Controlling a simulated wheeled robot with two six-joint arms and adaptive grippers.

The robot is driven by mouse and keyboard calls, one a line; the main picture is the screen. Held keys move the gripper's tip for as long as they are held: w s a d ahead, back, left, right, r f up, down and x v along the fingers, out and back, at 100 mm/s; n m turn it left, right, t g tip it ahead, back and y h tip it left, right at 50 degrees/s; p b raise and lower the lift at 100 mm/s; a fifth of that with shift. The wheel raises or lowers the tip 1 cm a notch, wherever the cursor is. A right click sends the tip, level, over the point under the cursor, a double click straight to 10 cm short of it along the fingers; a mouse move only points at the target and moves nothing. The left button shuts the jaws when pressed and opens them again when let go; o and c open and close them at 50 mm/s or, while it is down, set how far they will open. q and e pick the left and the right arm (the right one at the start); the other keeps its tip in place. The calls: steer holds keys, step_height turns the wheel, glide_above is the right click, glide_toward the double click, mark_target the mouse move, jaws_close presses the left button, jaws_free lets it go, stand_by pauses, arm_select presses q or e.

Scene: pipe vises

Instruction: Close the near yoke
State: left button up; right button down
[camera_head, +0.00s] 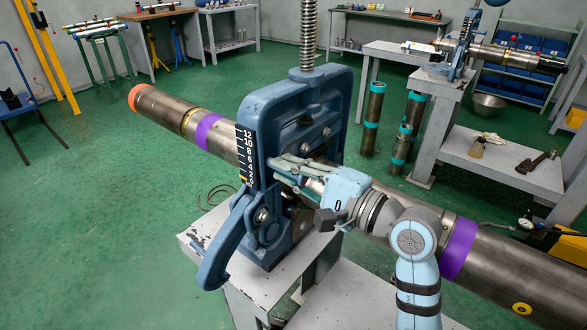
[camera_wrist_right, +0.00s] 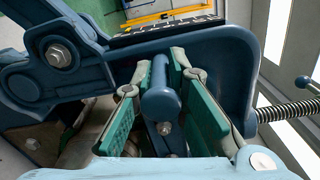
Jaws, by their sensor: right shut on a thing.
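The near yoke (camera_head: 318,100) is a heavy blue frame with a tall threaded screw (camera_head: 309,35) rising from its top. It stands over a steel pipe (camera_head: 218,134) with purple bands and an orange end. A curved blue hook (camera_head: 226,240) hangs at its lower left, by a bolt. My right gripper (camera_head: 284,170) is at the yoke's near side. In the right wrist view its green-padded fingers (camera_wrist_right: 161,92) are shut around a round-ended blue bar (camera_wrist_right: 160,103) beside the yoke's frame (camera_wrist_right: 215,62). My left gripper is not in view.
The vise stands on a grey bench (camera_head: 200,238) with worn edges. A second vise (camera_head: 462,48) with a pipe is on a grey bench at the back right. Green-banded pipes (camera_head: 373,115) stand on the floor. Green floor (camera_head: 100,230) is clear at the left.

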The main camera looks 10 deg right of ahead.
steer(key=shift+s+a+f, duration=0.15)
steer(key=shift+a+f, duration=0.05)
steer(key=shift+f, duration=0.25)
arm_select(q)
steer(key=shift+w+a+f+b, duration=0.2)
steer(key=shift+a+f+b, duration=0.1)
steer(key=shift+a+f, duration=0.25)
arm_select(e)
steer(key=shift+f, duration=0.3)
